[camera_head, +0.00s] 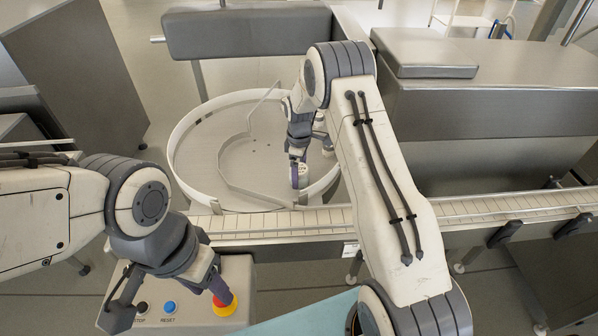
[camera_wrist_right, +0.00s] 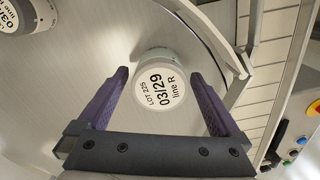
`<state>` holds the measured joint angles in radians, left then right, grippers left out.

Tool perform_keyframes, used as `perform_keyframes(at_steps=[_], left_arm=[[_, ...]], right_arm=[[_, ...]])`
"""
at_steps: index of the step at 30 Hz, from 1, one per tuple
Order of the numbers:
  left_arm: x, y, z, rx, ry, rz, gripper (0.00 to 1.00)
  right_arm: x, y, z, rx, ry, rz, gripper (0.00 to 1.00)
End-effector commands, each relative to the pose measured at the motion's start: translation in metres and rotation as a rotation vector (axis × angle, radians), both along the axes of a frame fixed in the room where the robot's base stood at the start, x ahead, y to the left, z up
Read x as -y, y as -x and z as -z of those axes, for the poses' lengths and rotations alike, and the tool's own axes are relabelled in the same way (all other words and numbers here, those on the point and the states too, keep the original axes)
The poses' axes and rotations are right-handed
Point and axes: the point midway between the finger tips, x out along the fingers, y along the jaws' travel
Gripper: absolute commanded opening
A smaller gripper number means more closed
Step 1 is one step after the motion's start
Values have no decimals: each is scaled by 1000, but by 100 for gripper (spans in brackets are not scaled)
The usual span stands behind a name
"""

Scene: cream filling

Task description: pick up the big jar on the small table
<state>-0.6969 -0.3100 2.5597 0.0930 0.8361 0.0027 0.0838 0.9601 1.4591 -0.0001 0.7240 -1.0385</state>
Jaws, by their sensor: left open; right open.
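A round grey table (camera_head: 181,165) with a raised pale rim stands beyond the conveyor. A jar (camera_head: 304,176) with a white lid stands on it near its right side, partly hidden by my right gripper (camera_head: 312,164). In the right wrist view this jar (camera_wrist_right: 160,90) shows its lid, marked "LOT 225 03/29 line R", between the two open purple fingers, with a gap on each side. My left gripper (camera_head: 168,296) is open and empty above the button box.
A slatted conveyor (camera_head: 480,209) with rails runs across in front of the round table. A curved metal guide (camera_head: 232,180) stands on the table. The button box (camera_head: 235,268) has a red-and-yellow stop button (camera_head: 224,303). Grey machine housings (camera_head: 490,110) stand to the right.

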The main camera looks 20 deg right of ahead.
Motion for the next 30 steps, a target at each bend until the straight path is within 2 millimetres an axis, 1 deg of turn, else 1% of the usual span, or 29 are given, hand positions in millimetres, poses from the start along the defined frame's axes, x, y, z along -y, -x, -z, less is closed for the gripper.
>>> perform_keyframes(at_steps=[1, 4, 11, 14, 15, 17, 18, 19, 26, 30], left_arm=[[0, 0, -5, 0, 0, 0, 50], [0, 0, -6, 0, 0, 0, 50], [0, 0, -5, 0, 0, 0, 50], [0, 0, -5, 0, 0, 0, 50], [0, 0, -5, 0, 0, 0, 50], [0, 0, -5, 0, 0, 0, 50], [0, 0, -5, 0, 0, 0, 50], [0, 0, -5, 0, 0, 0, 50], [0, 0, -5, 0, 0, 0, 50], [0, 0, 0, 0, 0, 0, 50]], right_arm=[[0, 0, 5, -2, 0, 0, 100], [0, 0, 13, 0, 0, 0, 100], [0, 0, 16, 2, 0, 1, 100], [0, 0, 15, 2, 0, 1, 66], [0, 0, 15, 2, 0, 1, 50], [0, 0, 15, 2, 0, 1, 27], [0, 0, 15, 2, 0, 1, 12], [0, -1, 15, 2, 0, 1, 10], [0, -1, 14, 4, 0, 1, 10], [0, -1, 8, 4, 1, 1, 10]])
